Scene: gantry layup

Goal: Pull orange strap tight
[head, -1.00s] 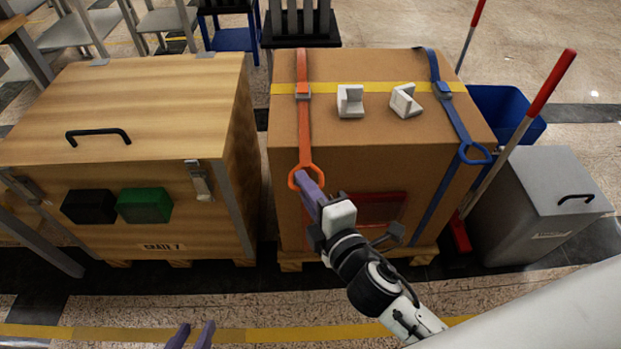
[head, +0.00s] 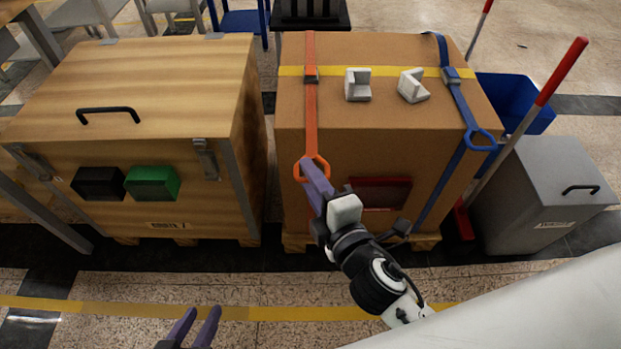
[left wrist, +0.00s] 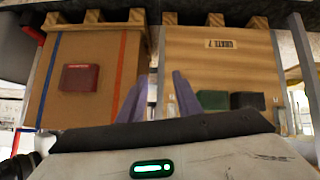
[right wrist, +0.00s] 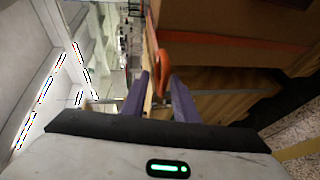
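The orange strap (head: 310,115) runs over the top of the cardboard box (head: 390,107) and down its front, ending in an orange ring (head: 321,163). My right gripper (head: 312,172) is at this ring. In the right wrist view the ring (right wrist: 164,58) shows at and between the fingertips (right wrist: 163,85); a gap between the fingers still shows, and contact cannot be made out. My left gripper (head: 197,322) is open and empty, low in front of the crate, apart from the strap; its spread fingers also show in the left wrist view (left wrist: 160,85).
A blue strap (head: 459,95) with a blue ring hangs at the box's right. Two white corner pieces (head: 357,85) lie on top. A wooden crate (head: 130,85) stands left, a grey bin (head: 545,195) and red-handled pole (head: 560,72) right. The floor in front is clear.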

